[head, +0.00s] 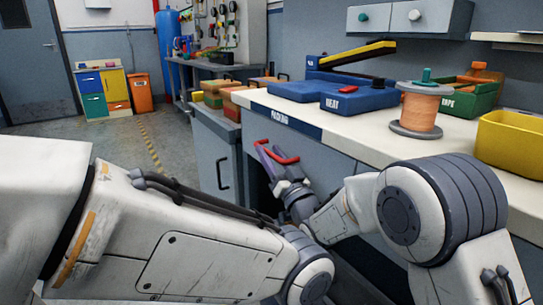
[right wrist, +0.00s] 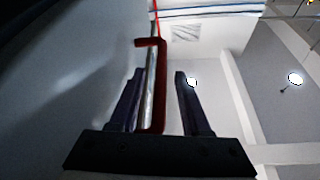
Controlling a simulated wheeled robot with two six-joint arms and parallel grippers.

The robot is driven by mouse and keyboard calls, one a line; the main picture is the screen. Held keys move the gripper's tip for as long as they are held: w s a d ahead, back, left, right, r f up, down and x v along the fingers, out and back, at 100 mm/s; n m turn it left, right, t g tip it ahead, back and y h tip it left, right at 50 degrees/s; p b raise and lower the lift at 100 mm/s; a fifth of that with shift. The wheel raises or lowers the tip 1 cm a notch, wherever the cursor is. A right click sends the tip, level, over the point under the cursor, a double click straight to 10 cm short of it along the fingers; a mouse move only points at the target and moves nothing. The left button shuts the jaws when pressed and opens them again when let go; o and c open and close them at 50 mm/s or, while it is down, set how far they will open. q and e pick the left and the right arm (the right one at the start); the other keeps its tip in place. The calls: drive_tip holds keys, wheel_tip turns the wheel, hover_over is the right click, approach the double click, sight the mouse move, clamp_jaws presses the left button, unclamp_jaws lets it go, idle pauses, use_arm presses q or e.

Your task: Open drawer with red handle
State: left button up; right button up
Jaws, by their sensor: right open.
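The red handle (head: 285,158) shows in the head view below the counter edge marked "PACKING". My right gripper (head: 270,153) is at the handle, with its fingers pointing up and left. In the right wrist view the red handle (right wrist: 162,85) stands between the two dark fingers of my right gripper (right wrist: 160,76). The fingers are open and a gap shows on the right side of the handle. The handle lies closer to the left finger; I cannot tell whether they touch. The drawer front is largely hidden by my arm, and I cannot tell how far it is open. My left gripper is out of view.
The white counter (head: 345,134) carries blue bins (head: 350,97), a copper wire spool (head: 420,107) and a yellow bin (head: 510,142). A grey cabinet (head: 215,160) with a dark handle stands left of my right gripper. Open floor (head: 165,135) lies at the left.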

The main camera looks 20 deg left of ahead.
clamp_jaws()
drive_tip(key=shift+d, duration=0.1)
idle(1.2)
